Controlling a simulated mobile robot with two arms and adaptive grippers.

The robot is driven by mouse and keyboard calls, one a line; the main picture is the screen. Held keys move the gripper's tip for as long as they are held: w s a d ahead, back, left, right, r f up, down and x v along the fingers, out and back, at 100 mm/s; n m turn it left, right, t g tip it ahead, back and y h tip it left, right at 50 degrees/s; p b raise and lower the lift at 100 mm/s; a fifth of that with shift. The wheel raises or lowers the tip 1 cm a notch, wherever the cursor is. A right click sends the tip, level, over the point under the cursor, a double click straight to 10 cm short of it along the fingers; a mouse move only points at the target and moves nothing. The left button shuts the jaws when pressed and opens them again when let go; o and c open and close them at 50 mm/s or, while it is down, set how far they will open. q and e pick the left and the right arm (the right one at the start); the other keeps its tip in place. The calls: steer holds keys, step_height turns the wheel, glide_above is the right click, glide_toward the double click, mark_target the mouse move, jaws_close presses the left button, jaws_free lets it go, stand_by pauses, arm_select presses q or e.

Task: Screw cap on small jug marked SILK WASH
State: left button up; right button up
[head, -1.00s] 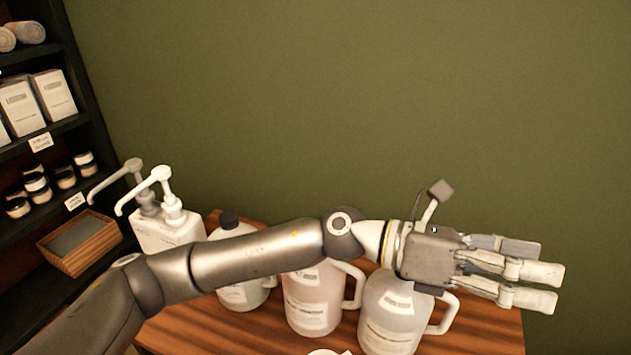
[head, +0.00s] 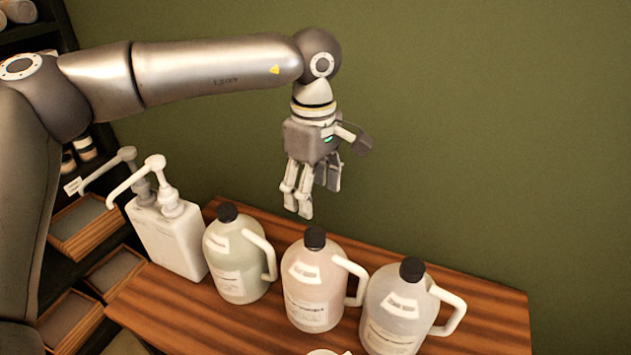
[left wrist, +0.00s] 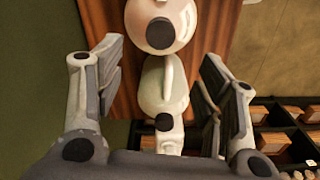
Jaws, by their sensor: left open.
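Three jugs with black caps and side handles stand in a row on the wooden table (head: 480,290): a pale green jug (head: 233,268), a pinkish jug (head: 311,292) and a greyish jug (head: 397,318). Their labels are too small to read, so I cannot tell which is SILK WASH. Each jug has a black cap (head: 315,238) on its neck; I cannot tell how tight. My left gripper (head: 318,200) points down above the jugs, open and empty. In the left wrist view, two jugs show between its spread fingers (left wrist: 162,70). My right gripper is out of view.
Shelves with wooden trays (head: 88,226) are at the left. A white piece (head: 326,352) is cut off at the bottom edge. A green wall stands behind the table.

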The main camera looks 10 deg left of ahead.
mark_target(314, 233)
arm_select(q)
step_height(314, 233, down, 8)
steer(key=p, duration=0.2)
steer(key=shift+f+p, duration=0.2)
steer(key=shift+p, duration=0.1)
steer(key=shift+d+f, duration=0.1)
steer(key=shift+f, duration=0.7)
steer(key=shift+c, duration=0.3)
steer(key=c, duration=1)
